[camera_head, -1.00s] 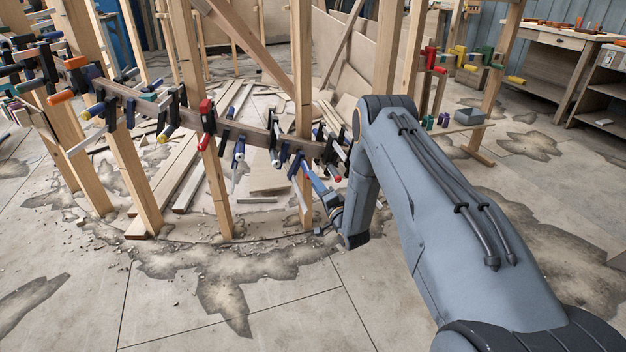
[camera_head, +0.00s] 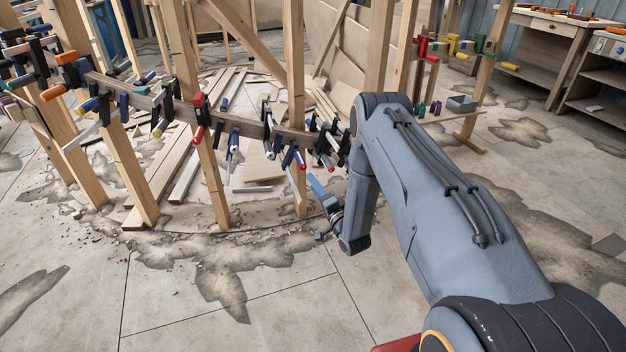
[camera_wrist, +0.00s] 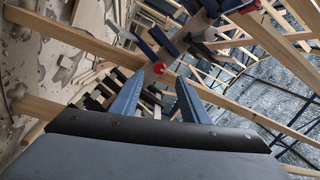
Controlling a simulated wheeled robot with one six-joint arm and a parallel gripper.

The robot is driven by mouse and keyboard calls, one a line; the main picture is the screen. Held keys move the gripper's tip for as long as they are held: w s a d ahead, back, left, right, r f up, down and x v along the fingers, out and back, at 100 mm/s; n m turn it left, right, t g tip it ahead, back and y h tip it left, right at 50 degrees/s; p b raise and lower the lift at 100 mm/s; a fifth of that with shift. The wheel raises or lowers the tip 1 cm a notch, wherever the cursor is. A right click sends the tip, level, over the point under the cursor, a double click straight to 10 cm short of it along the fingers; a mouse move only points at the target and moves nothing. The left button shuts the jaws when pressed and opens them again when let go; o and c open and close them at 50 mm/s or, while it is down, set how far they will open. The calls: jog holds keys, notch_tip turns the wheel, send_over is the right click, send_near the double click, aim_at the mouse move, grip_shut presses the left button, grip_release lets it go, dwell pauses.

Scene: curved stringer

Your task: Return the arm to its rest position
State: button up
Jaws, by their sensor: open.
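My gripper (camera_head: 318,187) is at the end of my grey arm, low in front of the wooden frame in the head view. In the wrist view, its two blue fingers (camera_wrist: 160,98) are spread apart with nothing held between them. A clamp with a red tip (camera_wrist: 158,67) shows beyond and between the fingers there, apart from them as far as I can see. The curved wooden stringer (camera_head: 235,124) carries many bar clamps and runs across the upright posts.
Upright wooden posts (camera_head: 207,140) stand close on the left. A shelf stand with a small grey box (camera_head: 461,103) is behind my arm on the right. A workbench (camera_head: 556,50) stands at the back right. The patched concrete floor (camera_head: 270,325) in front is clear.

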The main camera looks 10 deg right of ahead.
jog(key=shift+s, duration=0.55)
